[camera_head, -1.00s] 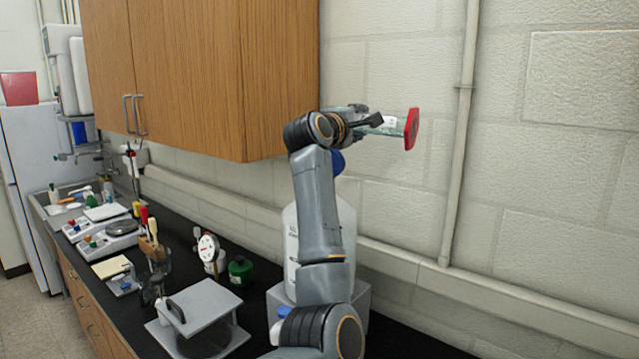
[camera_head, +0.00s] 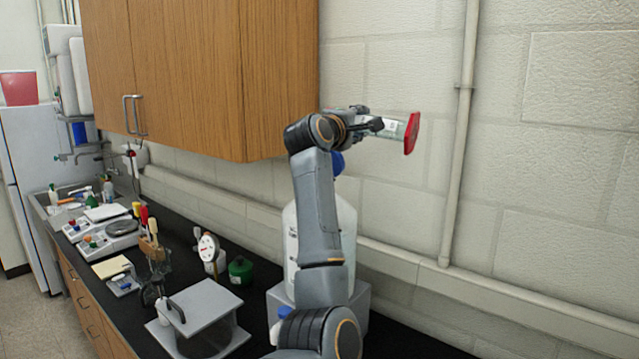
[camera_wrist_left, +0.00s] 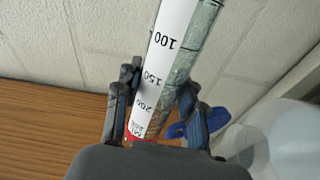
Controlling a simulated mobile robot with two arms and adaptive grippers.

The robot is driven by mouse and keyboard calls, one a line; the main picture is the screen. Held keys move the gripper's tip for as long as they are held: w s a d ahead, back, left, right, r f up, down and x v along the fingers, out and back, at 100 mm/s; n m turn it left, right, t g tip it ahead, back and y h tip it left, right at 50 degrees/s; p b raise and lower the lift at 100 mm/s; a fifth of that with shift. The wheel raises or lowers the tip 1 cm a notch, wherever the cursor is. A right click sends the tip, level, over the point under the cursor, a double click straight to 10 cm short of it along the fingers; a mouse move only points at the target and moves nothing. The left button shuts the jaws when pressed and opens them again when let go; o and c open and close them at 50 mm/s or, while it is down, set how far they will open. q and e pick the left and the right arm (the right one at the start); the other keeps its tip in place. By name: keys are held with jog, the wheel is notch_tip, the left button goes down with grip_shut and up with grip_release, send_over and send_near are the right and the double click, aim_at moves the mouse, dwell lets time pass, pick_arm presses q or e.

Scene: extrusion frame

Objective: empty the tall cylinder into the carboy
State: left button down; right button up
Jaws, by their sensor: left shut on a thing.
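The tall cylinder (camera_head: 393,128) is clear with a red base (camera_head: 412,133). It lies nearly level, its base toward the right. My left gripper (camera_head: 364,119) is shut around it, high above the counter. In the left wrist view the cylinder (camera_wrist_left: 172,65) runs between the fingers (camera_wrist_left: 158,103), with a white printed scale facing the camera. Its mouth is mostly hidden by the gripper and arm in the head view. The whitish carboy (camera_head: 348,222) stands behind my left arm, partly hidden. A blue part (camera_head: 337,163) shows above it. Any liquid is unclear. My right gripper is out of view.
A wooden wall cabinet (camera_head: 205,75) hangs left of the gripper, close by. The carboy stands on a grey block (camera_head: 358,300). A grey lidded box (camera_head: 200,308), a green jar (camera_head: 240,270) and a dial gauge (camera_head: 208,248) stand on the black counter.

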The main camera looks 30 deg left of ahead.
aim_at(365, 133)
pick_arm(q)
jog(key=f+m, duration=0.1)
jog(key=d+f+m, duration=0.1)
jog(key=f, duration=0.1)
jog(key=shift+w+d+m, duration=0.1)
jog(key=shift+d+m, duration=0.1)
jog(key=shift+m, duration=0.2)
jog(key=shift+a+f+m+b, duration=0.1)
jog(key=shift+a+m+b, duration=0.1)
jog(key=shift+m+b, duration=0.15)
notch_tip(365, 133, down, 15)
jog(key=m+b, duration=0.8)
jog(key=m, duration=0.1)
notch_tip(365, 133, up, 12)
jog(key=m+p, duration=0.4)
jog(key=p, duration=0.4)
jog(key=shift+f+p, duration=0.2)
jog(key=shift+p, duration=0.1)
jog(key=shift+w+d, duration=0.1)
jog(key=shift+f, duration=0.1)
